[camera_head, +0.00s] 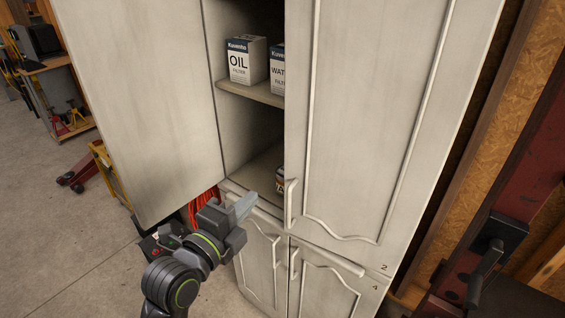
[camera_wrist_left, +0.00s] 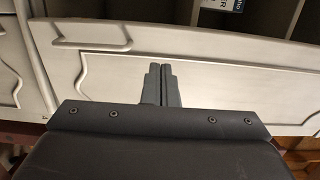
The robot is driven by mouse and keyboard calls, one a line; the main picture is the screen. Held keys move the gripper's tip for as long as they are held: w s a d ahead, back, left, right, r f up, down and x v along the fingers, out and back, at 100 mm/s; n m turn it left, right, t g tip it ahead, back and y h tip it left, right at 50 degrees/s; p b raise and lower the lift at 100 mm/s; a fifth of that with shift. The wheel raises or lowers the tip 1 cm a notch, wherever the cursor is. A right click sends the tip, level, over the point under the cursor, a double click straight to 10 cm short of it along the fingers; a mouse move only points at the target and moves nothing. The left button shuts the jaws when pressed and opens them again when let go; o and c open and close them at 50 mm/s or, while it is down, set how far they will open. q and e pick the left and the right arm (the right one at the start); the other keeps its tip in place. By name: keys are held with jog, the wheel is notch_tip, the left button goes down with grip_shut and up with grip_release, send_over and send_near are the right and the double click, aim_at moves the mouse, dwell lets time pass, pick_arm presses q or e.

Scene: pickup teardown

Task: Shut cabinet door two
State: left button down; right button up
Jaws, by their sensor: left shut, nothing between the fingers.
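Cabinet door two (camera_head: 365,130) is the pale upper right door, with a small 2 at its lower right corner. It covers the right part of the cabinet and looks shut or nearly so; I cannot tell whether it is fully flush. Its vertical handle (camera_head: 290,203) is at its lower left edge. My left gripper (camera_head: 246,204) is shut and empty, left of that handle and in front of the lower frame of the open bay. In the left wrist view, my left gripper (camera_wrist_left: 160,84) shows closed fingers before a pale moulded door panel (camera_wrist_left: 215,75). My right gripper is not in view.
The upper left door (camera_head: 140,100) stands wide open. Shelves inside hold an oil filter box (camera_head: 246,60) and a water filter box (camera_head: 278,68). Lower doors (camera_head: 335,290) are below. A dark red post (camera_head: 525,180) stands at the right; concrete floor (camera_head: 50,225) lies open at left.

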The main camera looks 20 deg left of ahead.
pick_arm(q)
jog(key=p, duration=0.5)
send_near(287, 155)
jog(key=x, duration=0.5)
jog(key=shift+w+d+f, duration=0.2)
jog(key=shift+d+f, duration=0.1)
jog(key=shift+d, duration=0.1)
jog(key=shift+w+d+f, duration=0.1)
jog(key=shift+w+d, duration=0.05)
jog(key=shift+w, duration=0.5)
jog(key=shift+w+f+b, duration=0.15)
jog(key=shift+w+b, duration=0.15)
jog(key=shift+b, duration=0.3)
jog(key=w+h+b, duration=0.1)
jog(key=w+b, duration=0.1)
jog(key=w+m+h+b, duration=0.1)
jog(key=b, duration=0.2)
jog(key=shift+w+d+f+g, duration=0.1)
jog(key=shift+w+d+g, duration=0.2)
jog(key=shift+w, duration=0.1)
jog(key=shift+r+m+h, duration=0.3)
jog(key=shift+r+m, duration=0.05)
jog(key=shift+m, duration=0.05)
jog(key=shift+r, duration=0.25)
jog(key=shift+a, duration=0.1)
